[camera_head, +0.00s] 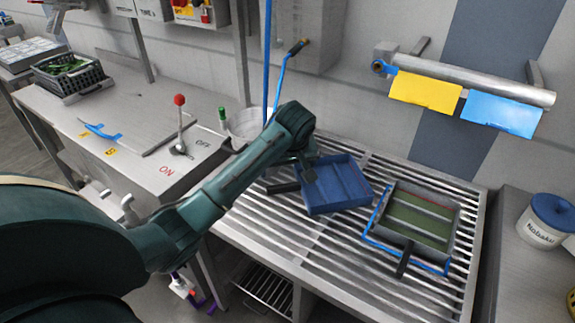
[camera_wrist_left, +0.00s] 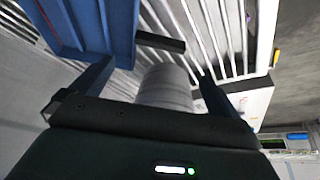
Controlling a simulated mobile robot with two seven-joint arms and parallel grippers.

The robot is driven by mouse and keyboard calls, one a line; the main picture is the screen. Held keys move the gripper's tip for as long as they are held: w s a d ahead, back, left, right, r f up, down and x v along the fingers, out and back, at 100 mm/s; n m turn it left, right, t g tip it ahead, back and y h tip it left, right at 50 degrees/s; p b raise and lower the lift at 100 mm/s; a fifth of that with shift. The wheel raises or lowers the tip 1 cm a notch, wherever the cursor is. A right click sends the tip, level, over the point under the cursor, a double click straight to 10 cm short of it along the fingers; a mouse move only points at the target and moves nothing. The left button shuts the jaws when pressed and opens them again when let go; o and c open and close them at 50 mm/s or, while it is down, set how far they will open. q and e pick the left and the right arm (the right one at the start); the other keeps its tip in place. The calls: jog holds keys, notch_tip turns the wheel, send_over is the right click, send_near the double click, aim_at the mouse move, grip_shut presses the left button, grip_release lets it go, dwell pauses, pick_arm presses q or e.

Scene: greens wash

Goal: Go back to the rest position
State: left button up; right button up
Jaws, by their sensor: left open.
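My left arm reaches in from the left in the camera_head view. Its gripper (camera_head: 306,168) is beside the left edge of a blue tray (camera_head: 337,187) on the slatted metal rack (camera_head: 333,238). In the left wrist view the left gripper (camera_wrist_left: 156,74) has its two fingers apart, with nothing held between them. The blue tray (camera_wrist_left: 64,22) and its black handle (camera_wrist_left: 160,42) show beyond the fingers there. A pale rounded thing (camera_wrist_left: 166,84) shows between the fingers; I cannot tell what it is. My right gripper is not in view.
A frame with a blue handle (camera_head: 440,270) lies on the rack at right. A wall bar holds yellow (camera_head: 426,92) and blue (camera_head: 502,113) cloths. A white tub (camera_head: 543,222) stands at far right.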

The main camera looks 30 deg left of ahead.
pick_arm(q)
jog(key=shift+r, duration=0.1)
dwell(0.4)
jog(key=s+d+f+m, duration=0.1)
jog(key=s+f, duration=0.1)
jog(key=s+d+f+m, duration=0.1)
jog(key=s+d+f, duration=0.1)
jog(key=s+d+f+m+h, duration=0.1)
jog(key=s+f, duration=0.1)
jog(key=shift+s+d, duration=0.3)
jog(key=shift+s, duration=0.05)
jog(key=s+d+f+m, duration=0.1)
jog(key=s, duration=0.1)
jog(key=s+d+f+m, duration=0.1)
jog(key=s, duration=0.2)
jog(key=s+d+f+m+h, duration=0.1)
jog(key=s, duration=0.2)
jog(key=shift+d, duration=0.15)
jog(key=s+d+r+m+h, duration=0.15)
jog(key=s+m, duration=0.35)
jog(key=s, duration=1.1)
jog(key=w+d+f+t+h, duration=0.2)
jog(key=w+d+f+t, duration=0.3)
jog(key=f, duration=0.3)
jog(key=shift+w+d+f+t, duration=0.25)
jog(key=shift+w+d+t, duration=0.15)
jog(key=shift+t, duration=0.5)
